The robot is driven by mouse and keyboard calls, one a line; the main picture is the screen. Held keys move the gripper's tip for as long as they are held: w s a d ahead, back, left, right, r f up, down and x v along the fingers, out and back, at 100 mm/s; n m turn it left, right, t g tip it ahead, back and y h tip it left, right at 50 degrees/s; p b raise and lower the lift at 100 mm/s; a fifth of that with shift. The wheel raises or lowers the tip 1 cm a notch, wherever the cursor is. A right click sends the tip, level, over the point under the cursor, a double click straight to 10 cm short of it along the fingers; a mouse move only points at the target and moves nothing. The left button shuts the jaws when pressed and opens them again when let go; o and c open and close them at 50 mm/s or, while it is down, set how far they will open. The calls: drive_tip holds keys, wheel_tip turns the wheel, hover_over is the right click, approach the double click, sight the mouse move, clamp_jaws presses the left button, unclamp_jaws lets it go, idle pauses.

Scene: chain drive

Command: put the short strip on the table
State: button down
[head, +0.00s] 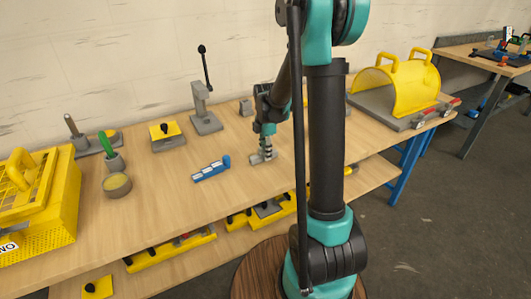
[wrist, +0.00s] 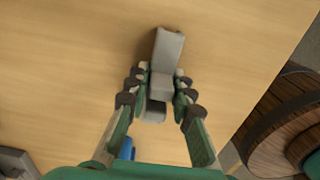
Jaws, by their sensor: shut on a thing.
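A grey piece, which looks like the short strip (wrist: 168,45), is between the fingers of my gripper (wrist: 160,85) in the wrist view. Its far end sticks out beyond the fingers, and a stepped, darker near end shows between them. In the head view my gripper (head: 264,150) is low over the middle of the wooden table (head: 235,207), with the grey strip (head: 257,160) at its fingertips. I cannot tell whether the strip touches the tabletop.
A blue and white part (head: 209,172) lies just left of my gripper. A grey lever press (head: 204,118), a yellow-topped block (head: 166,132) and a round cup (head: 117,185) stand further left. A yellow guard (head: 397,88) is at the right.

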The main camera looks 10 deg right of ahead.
drive_tip(key=shift+f, duration=0.1)
drive_tip(key=c, duration=1.3)
unclamp_jaws()
wheel_tip(320, 180, up, 12)
drive_tip(key=shift+f, duration=0.1)
drive_tip(key=shift+s, duration=0.15)
drive_tip(key=s+d+f+m+t, duration=0.1)
drive_tip(key=s+f+m, duration=0.2)
drive_tip(key=s+m, duration=0.4)
drive_tip(key=s+d+f+m+t, duration=0.1)
drive_tip(key=s+f+m, duration=0.3)
drive_tip(key=s+m, duration=0.3)
drive_tip(key=s+d+f+m+t, duration=0.1)
drive_tip(key=s+f+m+t, duration=0.1)
drive_tip(key=s+m, duration=0.5)
drive_tip(key=shift+s+d+f+m, duration=0.15)
drive_tip(key=shift+s+f+m, duration=0.15)
drive_tip(key=shift+s+f, duration=0.4)
drive_tip(key=shift+w, duration=0.1)
